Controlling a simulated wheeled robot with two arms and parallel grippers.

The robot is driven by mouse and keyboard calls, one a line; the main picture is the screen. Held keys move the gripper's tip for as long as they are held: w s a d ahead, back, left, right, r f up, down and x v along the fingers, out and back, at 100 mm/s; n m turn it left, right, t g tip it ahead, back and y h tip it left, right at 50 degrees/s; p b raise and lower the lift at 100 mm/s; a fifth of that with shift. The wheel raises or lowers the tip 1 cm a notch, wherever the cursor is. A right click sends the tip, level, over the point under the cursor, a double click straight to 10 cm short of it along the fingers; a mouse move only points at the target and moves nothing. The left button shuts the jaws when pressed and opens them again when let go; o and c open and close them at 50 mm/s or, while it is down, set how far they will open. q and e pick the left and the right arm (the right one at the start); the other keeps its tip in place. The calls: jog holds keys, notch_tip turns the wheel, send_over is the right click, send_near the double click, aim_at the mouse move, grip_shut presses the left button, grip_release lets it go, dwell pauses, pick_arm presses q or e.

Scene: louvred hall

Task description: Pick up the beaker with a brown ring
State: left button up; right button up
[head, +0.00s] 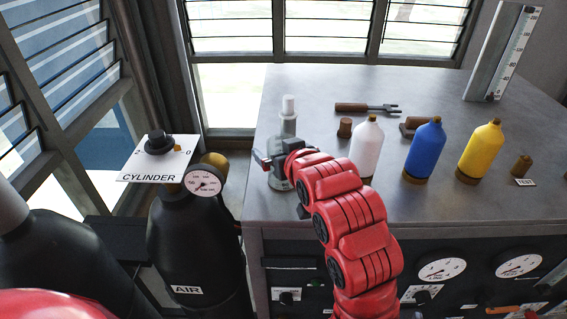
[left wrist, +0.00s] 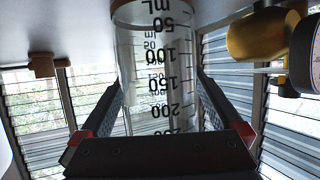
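The clear beaker with black mL markings (left wrist: 157,75) stands between the fingers of my left gripper (left wrist: 160,95) in the left wrist view, where its numbers appear upside down. A brownish tint shows at its cut-off top edge there. Both fingertips meet the sides of the glass with no clear gap, so the gripper looks shut on it. In the head view, my left gripper (head: 274,162) is near the left edge of the bench and hides much of the beaker (head: 281,184). The beaker's base looks at the bench top. My right gripper is not in view.
A white-capped bottle (head: 288,124) shows just behind my gripper. White (head: 367,150), blue (head: 424,152) and yellow (head: 479,150) bottles stand to the right on the grey bench (head: 330,88). A black AIR cylinder (head: 190,245) with a gauge (head: 203,181) stands left of the bench.

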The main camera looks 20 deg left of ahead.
pick_arm(q)
jog(key=c, duration=1.2)
jog(key=shift+r, duration=0.15)
